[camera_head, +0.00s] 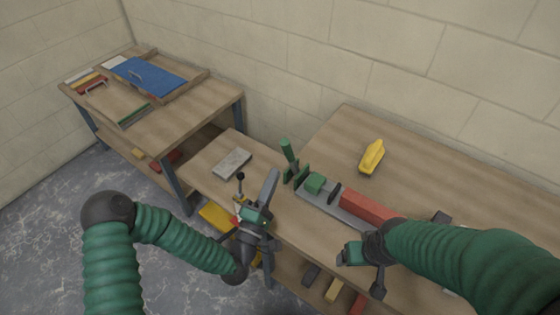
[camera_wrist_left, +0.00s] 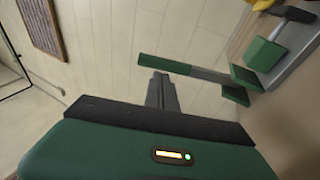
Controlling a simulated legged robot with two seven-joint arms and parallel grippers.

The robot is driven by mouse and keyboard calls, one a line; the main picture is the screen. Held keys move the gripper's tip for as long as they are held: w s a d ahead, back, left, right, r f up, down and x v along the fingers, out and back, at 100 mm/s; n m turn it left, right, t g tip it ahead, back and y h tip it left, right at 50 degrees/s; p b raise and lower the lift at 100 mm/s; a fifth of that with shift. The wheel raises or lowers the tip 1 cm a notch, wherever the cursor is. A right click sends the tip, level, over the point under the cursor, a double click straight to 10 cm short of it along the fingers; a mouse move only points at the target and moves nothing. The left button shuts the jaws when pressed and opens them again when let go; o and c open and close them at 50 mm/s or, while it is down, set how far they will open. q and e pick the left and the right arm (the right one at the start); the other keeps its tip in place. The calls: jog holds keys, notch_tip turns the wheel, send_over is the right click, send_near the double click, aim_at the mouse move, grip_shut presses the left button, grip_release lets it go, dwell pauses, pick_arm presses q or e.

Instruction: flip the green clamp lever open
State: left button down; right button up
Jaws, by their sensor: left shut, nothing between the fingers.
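The green clamp lever (camera_head: 288,151) stands up at the left end of a grey clamp rail (camera_head: 340,213) on the bench. In the left wrist view the lever (camera_wrist_left: 165,64) is a green and grey bar joined to green plates (camera_wrist_left: 243,78) at the right. A green clamp block (camera_head: 316,183) sits beside it. My left gripper (camera_head: 271,173) is shut and empty, just left of the lever. In the left wrist view its fingers (camera_wrist_left: 161,88) are together, close to the lever's green end; whether they touch cannot be told. My right gripper (camera_head: 350,254) is at the bench's front; its fingers are unclear.
A red bar (camera_head: 367,207) lies along the rail. A yellow object (camera_head: 372,157) and a grey block (camera_head: 232,163) lie on the benches. A second table (camera_head: 190,112) at the left bears a blue panel (camera_head: 148,76).

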aim_at(287, 150)
pick_arm(q)
jog(key=x, duration=0.4)
jog(key=shift+w+d+r, duration=0.1)
jog(key=shift+d, duration=0.05)
jog(key=shift+w+d, duration=0.2)
jog(key=shift+d, duration=0.3)
jog(key=shift+a+r, duration=0.1)
jog(key=shift+a, duration=0.1)
jog(key=w+r+p, duration=0.1)
jog(key=p, duration=0.1)
jog(key=d+r+g+p, duration=0.1)
jog(key=p, duration=0.1)
jog(key=w+r+g+p, duration=0.1)
jog(key=p, duration=0.2)
jog(key=shift+w+d+m+y, duration=0.4)
jog(key=shift+w+d+f+g+b, duration=0.3)
jog(key=shift+w+d+g+b, duration=0.15)
jog(key=shift+w+d, duration=0.4)
jog(key=shift+w+d+r, duration=0.1)
jog(key=shift+r, duration=0.2)
jog(key=shift+a, duration=0.25)
pick_arm(e)
jog(key=w+v, duration=0.1)
jog(key=v, duration=0.5)
jog(key=shift+r, duration=0.3)
